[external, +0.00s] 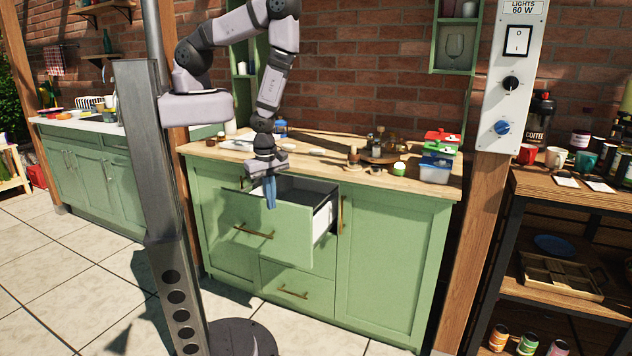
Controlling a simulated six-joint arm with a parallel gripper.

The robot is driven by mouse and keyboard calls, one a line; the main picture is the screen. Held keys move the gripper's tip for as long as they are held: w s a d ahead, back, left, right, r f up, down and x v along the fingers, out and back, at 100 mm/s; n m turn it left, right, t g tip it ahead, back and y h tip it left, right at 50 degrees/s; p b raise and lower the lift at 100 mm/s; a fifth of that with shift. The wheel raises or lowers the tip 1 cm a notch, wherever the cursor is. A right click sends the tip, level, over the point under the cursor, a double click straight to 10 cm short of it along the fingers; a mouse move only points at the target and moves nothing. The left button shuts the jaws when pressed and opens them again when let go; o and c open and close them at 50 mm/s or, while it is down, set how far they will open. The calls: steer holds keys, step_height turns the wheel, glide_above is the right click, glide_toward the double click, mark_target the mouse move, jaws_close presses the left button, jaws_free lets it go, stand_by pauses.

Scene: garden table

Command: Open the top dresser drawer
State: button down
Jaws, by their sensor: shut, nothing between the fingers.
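The green dresser (395,250) stands in the middle of the external view. Its top drawer (285,228) is pulled well out, and its white side wall and dark inside show. The drawer has a brass handle (254,232) on its green front. My gripper (270,205) points down at the top edge of the drawer front, with its blue fingers shut and nothing between them. The lower drawer (296,288) is shut.
The wooden counter (335,165) above carries bottles on a round tray, small dishes and stacked food boxes (437,165). A wooden post (471,230) and a shelf rack (560,190) with mugs stand at the right. The tiled floor in front of the dresser is clear.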

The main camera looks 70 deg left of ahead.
mark_target(301, 224)
steer(key=w+a+r+m+h+b, duration=0.1)
steer(key=w+r+m+b, duration=0.1)
steer(key=w+r+m, duration=0.6)
steer(key=s+a+r+m+b, duration=0.2)
steer(key=a+r+m+b, duration=0.35)
steer(key=r+m, duration=0.3)
steer(key=w+a+f+g+h+b, duration=0.1)
steer(key=w+a+f+g+b, duration=0.15)
steer(key=f+b, duration=0.6)
steer(key=w+a+f+g+b, duration=0.1)
steer(key=w+a+f+b, duration=0.15)
steer(key=f+b, duration=0.6)
steer(key=w+d+f+n+h, duration=0.2)
steer(key=w+d+f+n, duration=0.15)
steer(key=w+n, duration=0.2)
steer(key=shift+m, duration=0.4)
steer(key=shift+s+d+f+p, duration=0.4)
steer(key=shift+s+d+f, duration=0.45)
steer(key=shift+f, duration=0.7)
steer(key=shift+s+d+f+p, duration=0.35)
steer(key=shift+s+d+f, duration=0.25)
steer(key=shift+s+f, duration=0.65)
steer(key=shift+s+d+f+p, duration=0.4)
steer(key=shift+s+d+f, duration=0.3)
steer(key=shift+f, duration=1.1)
